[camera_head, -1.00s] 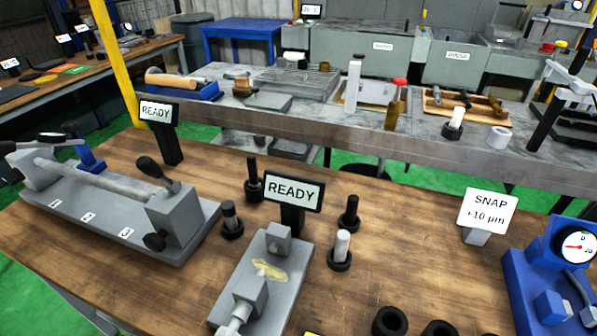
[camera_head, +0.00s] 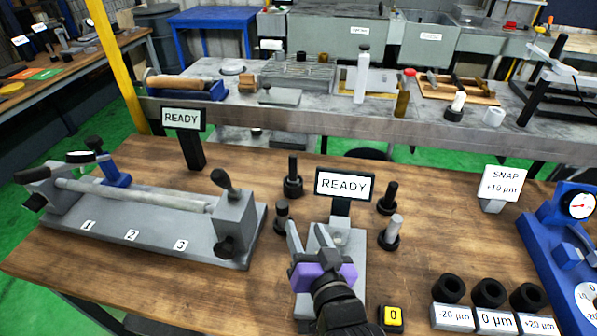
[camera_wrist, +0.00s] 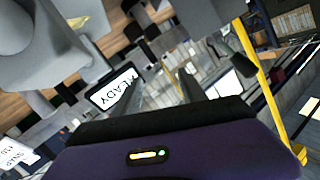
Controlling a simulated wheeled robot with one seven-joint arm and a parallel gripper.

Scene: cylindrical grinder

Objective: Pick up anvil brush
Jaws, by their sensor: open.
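Several small upright pieces in round black bases stand around the grey fixture (camera_head: 302,302): a black one (camera_head: 293,178) behind left, a dark grey-topped one (camera_head: 281,217) at its left, a black one (camera_head: 387,198) and a pale-topped one (camera_head: 391,231) at its right. I cannot tell which, if any, is the anvil brush. My gripper (camera_head: 307,232), purple with grey fingers, is open and empty over the fixture, hiding much of it. In the wrist view, the fingers rise above the purple body, with the READY sign (camera_wrist: 116,90) beside them.
The READY sign (camera_head: 342,185) stands close behind my gripper. A long grey fixture (camera_head: 150,228) with a rod is at left. Black rings (camera_head: 490,292), a SNAP sign (camera_head: 502,183) and a blue gauge (camera_head: 555,235) are at right.

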